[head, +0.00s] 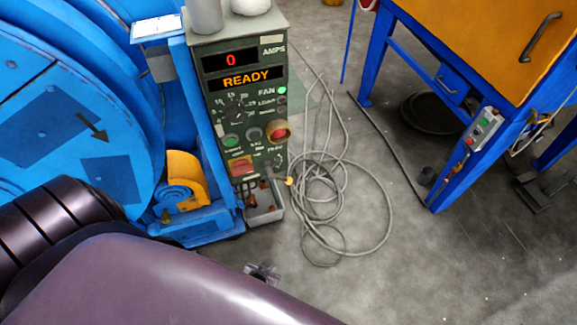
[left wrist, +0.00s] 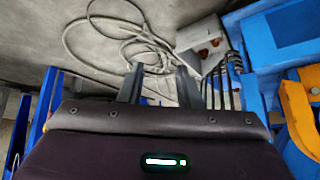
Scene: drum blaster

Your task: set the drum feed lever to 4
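The green control cabinet (head: 241,110) stands left of centre in the head view, beside the blue drum machine (head: 70,110). Its displays read 0 and READY. Below are a round dial (head: 238,113), a red button (head: 278,131), a red switch (head: 241,165) and a small lower control (head: 272,165). An orange-yellow ball (head: 289,181) shows at its lower right edge. I cannot tell which part is the drum feed lever. My left gripper (head: 263,272) is low in front of the cabinet, apart from it. In the left wrist view its fingers (left wrist: 160,88) are apart and empty. My right gripper is out of view.
Coiled grey cable (head: 340,210) lies on the floor right of the cabinet. A grey box (head: 264,212) sits at its foot; a yellow guard (head: 186,178) stands to its left. An orange-and-blue machine (head: 480,45) stands at right. The front floor is clear.

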